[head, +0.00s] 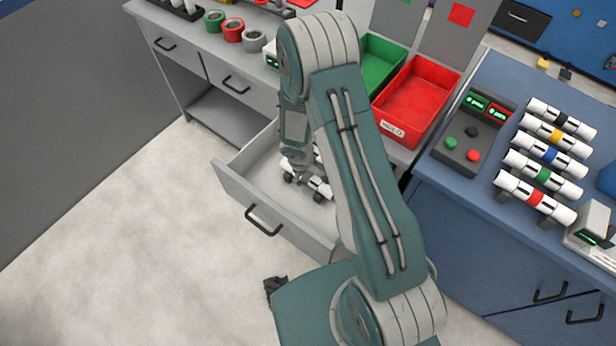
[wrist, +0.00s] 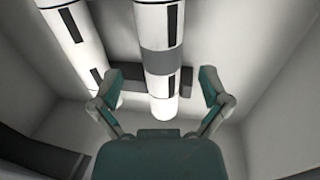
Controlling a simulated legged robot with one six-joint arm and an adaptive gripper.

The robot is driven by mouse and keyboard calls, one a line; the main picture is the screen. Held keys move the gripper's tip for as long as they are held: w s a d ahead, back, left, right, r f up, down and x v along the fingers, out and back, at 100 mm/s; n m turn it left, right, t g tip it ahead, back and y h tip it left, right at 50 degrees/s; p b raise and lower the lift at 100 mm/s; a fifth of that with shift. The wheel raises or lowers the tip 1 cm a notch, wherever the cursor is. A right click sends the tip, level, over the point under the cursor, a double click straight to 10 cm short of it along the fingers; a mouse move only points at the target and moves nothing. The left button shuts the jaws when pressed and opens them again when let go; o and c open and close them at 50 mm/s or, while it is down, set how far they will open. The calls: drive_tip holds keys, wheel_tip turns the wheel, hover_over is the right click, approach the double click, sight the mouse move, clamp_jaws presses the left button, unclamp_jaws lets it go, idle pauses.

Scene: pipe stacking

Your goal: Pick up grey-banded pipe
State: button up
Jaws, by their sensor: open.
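The grey-banded pipe (wrist: 160,62) is white with a grey band and a black mark. In the wrist view it stretches from the top edge down to between my fingers. My gripper (wrist: 158,92) is open, with one finger on each side of the pipe's near end and a gap on both sides. In the head view my gripper (head: 297,168) reaches down into the open drawer (head: 250,172), and my arm hides much of the pipes there. A second white pipe (wrist: 78,45) with black marks lies to the left in the wrist view.
A dark support (wrist: 130,78) runs across under the pipes. The drawer walls (wrist: 255,60) stand close on both sides. In the head view, green (head: 380,62) and red (head: 415,100) bins sit on the counter, and a blue bench (head: 470,200) with several banded pipes is at right.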

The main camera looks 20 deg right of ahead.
sight(306, 175)
drive_tip(key=shift+w+d+f, duration=0.1)
drive_tip(key=shift+d+f, duration=0.05)
drive_tip(key=shift+f, duration=1.4)
drive_tip(key=c, duration=1.3)
drive_tip(key=shift+r, duration=0.1)
